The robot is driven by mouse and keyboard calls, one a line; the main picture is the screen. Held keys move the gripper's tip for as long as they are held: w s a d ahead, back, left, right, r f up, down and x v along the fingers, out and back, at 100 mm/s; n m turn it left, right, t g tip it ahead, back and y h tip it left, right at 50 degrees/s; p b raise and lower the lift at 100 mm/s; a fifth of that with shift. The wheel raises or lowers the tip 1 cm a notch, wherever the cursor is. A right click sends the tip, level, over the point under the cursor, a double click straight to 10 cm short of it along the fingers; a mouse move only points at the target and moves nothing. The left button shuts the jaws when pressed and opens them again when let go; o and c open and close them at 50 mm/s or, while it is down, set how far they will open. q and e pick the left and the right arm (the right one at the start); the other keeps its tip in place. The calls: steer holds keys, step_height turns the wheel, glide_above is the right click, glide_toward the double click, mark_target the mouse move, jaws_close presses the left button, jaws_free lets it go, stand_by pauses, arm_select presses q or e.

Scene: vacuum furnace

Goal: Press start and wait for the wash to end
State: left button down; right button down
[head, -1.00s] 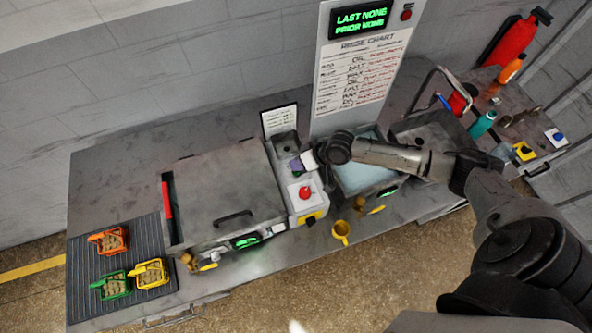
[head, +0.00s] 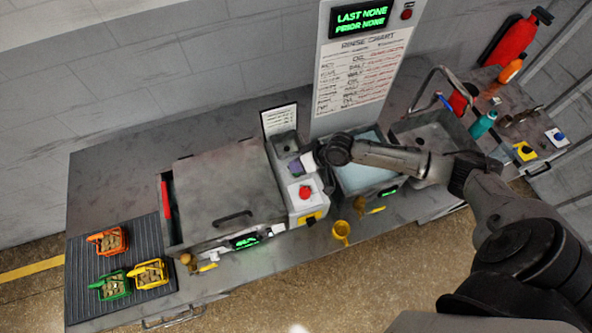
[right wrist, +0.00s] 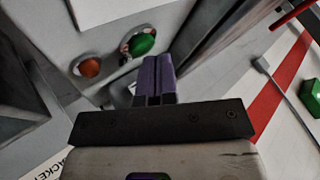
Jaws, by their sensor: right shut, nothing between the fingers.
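The washer is a grey box with a closed flat lid (head: 215,190) and a dark handle on the bench. A control panel (head: 303,192) with a red knob stands at its right side. My right gripper (head: 296,167) is over the panel's upper part. In the right wrist view its purple fingers (right wrist: 154,75) are shut together and empty. Their tips are close to a round green button (right wrist: 141,43); I cannot tell whether they touch it. A small green-lit display (head: 245,241) is on the washer's front. My left gripper is not in view.
Orange (head: 107,241), green (head: 113,285) and yellow (head: 150,273) baskets of parts stand on a ribbed mat at left. A water-filled basin (head: 366,178) lies under my right forearm. A rinse chart (head: 362,72) stands behind.

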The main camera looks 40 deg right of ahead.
steer(key=shift+f, duration=0.25)
steer(key=shift+r, duration=0.1)
stand_by(0.4)
steer(key=shift+r+p, duration=0.7)
steer(key=shift+r+p, duration=0.45)
step_height(320, 180, up, 4)
steer(key=p, duration=0.4)
steer(key=shift+r, duration=0.1)
stand_by(0.4)
